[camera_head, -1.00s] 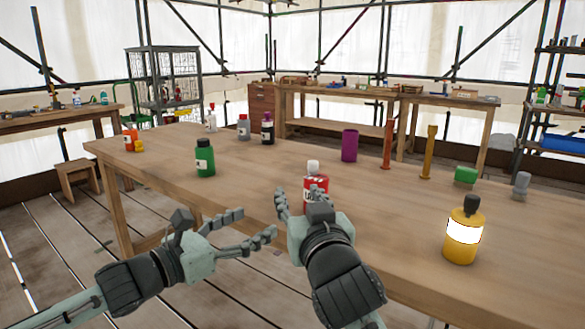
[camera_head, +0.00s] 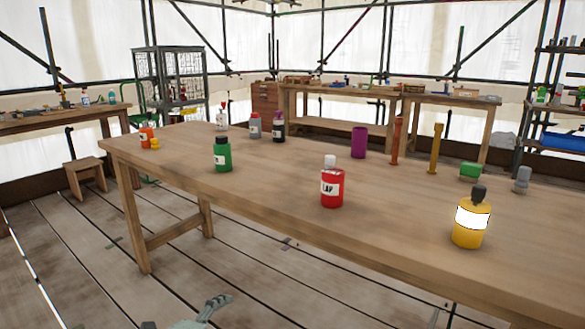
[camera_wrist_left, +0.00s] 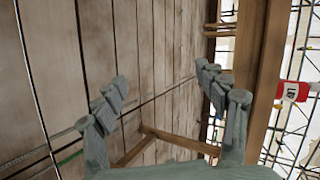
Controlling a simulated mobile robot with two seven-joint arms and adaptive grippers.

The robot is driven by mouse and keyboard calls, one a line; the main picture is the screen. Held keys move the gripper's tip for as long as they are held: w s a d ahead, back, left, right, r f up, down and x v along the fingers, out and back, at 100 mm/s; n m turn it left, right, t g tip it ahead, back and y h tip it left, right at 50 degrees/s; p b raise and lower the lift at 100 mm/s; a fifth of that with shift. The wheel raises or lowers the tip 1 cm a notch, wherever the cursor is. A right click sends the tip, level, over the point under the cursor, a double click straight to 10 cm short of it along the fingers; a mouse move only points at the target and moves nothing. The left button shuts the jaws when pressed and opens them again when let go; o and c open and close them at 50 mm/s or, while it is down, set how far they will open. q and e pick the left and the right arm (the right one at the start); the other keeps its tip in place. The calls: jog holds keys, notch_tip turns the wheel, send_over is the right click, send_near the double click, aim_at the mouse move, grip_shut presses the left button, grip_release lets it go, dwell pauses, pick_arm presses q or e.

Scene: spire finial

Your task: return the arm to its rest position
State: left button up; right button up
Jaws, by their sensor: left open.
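My left gripper (camera_wrist_left: 162,80) is open and empty in the left wrist view, its fingers spread apart over the floorboards. In the head view only part of this hand (camera_head: 213,306) shows at the bottom edge, below and in front of the table. The wooden table (camera_head: 270,205) stands beyond it, and nothing touches the fingers. My right gripper is out of view. A red bottle with a white cap (camera_head: 332,186) stands upright on the table; it also shows at the right of the left wrist view (camera_wrist_left: 291,92).
On the table stand a yellow bottle (camera_head: 470,222), a green bottle (camera_head: 222,155), a purple cup (camera_head: 358,142), an orange post (camera_head: 435,150) and a green block (camera_head: 471,170). A stool (camera_head: 85,178) stands at left. The plank floor (camera_head: 100,265) before the table is clear.

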pick_arm(q)
jog(key=s+a+f+n+g+y, duration=0.2)
jog(key=s+a+f+n+g, duration=0.2)
jog(key=s+f+n, duration=0.5)
jog(key=s+a+f+n+g+y, duration=0.3)
jog(key=s+a+f+n, duration=0.5)
jog(key=s, duration=0.9)
notch_tip(320, 180, down, 4)
jog(key=shift+r+n+g, duration=0.25)
jog(key=shift+n+g, duration=0.65)
jog(key=shift+n, duration=0.3)
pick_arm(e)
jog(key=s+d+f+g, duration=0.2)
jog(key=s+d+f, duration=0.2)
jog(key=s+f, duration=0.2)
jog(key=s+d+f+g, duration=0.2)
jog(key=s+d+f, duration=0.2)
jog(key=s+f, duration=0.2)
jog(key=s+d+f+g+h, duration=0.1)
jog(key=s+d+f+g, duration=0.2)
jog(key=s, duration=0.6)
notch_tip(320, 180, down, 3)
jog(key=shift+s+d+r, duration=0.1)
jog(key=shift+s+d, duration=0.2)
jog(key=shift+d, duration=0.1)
